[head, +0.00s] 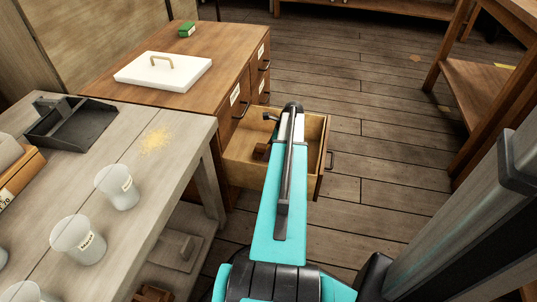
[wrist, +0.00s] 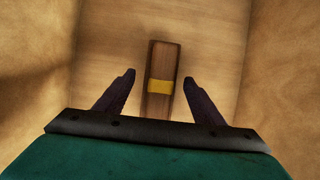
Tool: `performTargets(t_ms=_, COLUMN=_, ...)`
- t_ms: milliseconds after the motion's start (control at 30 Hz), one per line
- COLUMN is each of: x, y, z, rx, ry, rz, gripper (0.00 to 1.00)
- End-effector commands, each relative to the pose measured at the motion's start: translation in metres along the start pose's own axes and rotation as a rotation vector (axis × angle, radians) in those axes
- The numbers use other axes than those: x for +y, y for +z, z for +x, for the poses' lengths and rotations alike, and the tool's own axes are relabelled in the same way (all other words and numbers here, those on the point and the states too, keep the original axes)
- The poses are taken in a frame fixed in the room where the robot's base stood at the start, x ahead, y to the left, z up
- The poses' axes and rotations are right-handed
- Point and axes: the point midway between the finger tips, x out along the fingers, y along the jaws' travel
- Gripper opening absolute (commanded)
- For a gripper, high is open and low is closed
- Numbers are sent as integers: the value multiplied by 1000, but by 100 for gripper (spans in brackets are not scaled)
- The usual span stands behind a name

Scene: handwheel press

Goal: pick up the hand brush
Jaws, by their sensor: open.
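A brown wooden bar with a yellow band, which looks like the hand brush (wrist: 163,60), lies on the floor of an open drawer (head: 314,160). In the wrist view it runs lengthwise between the two dark fingers of my gripper (wrist: 160,74). The fingers are spread, with a gap on each side of the brush. The near end of the brush is hidden behind the gripper's body. In the head view my turquoise arm reaches over the drawer and hides much of its inside. I cannot tell from these frames how high the fingers are above the drawer floor.
The drawer walls (wrist: 270,70) rise on both sides of my gripper.

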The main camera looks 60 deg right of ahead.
Motion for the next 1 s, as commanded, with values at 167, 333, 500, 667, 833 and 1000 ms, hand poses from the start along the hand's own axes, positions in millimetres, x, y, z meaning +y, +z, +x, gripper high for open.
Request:
performTargets(t_ms=167, x=0, y=0, z=0, rx=0, ry=0, rz=0, gripper=62)
performTargets(t_ms=333, x=0, y=-1, z=1, rx=0, ry=0, rz=0, gripper=62)
performTargets(t_ms=500, x=0, y=-1, z=1, rx=0, ry=0, rz=0, gripper=62)
performTargets(t_ms=667, x=0, y=-1, z=1, rx=0, ry=0, rz=0, gripper=37)
performTargets(t_ms=833, x=0, y=0, z=1, rx=0, ry=0, rz=0, gripper=14)
performTargets(t_ms=1000, x=0, y=0, z=1, rx=0, ry=0, rz=0, gripper=10)
